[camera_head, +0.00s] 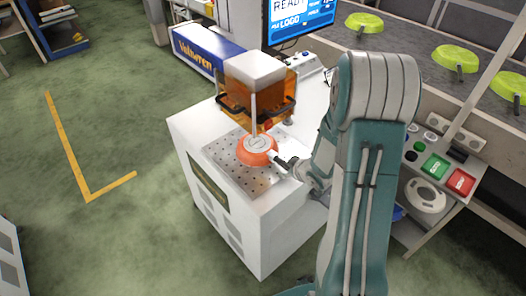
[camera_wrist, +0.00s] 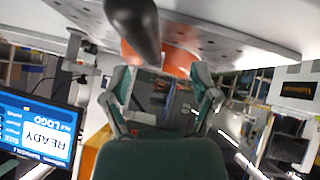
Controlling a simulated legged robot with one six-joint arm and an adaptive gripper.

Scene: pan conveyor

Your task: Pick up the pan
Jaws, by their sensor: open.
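The orange pan (camera_head: 257,151) lies face down on a perforated metal plate (camera_head: 226,160) on the white machine. Its pale base faces up and its dark handle points right, toward my gripper (camera_head: 298,168). In the wrist view the dark handle (camera_wrist: 133,28) looms large at the top, with part of the orange pan (camera_wrist: 178,60) behind it. My gripper (camera_wrist: 163,82) shows there with its two fingers spread and nothing between them. The handle appears off to one side of the fingers. In the head view my arm partly hides the gripper, and contact with the handle cannot be told.
An orange, white-topped machine head (camera_head: 255,82) hangs above the pan, with a thin post beside it. A monitor (camera_head: 300,18) stands behind. Green pans (camera_head: 455,57) sit on the conveyor at right. A control panel with green and red buttons (camera_head: 434,167) stands right of my arm.

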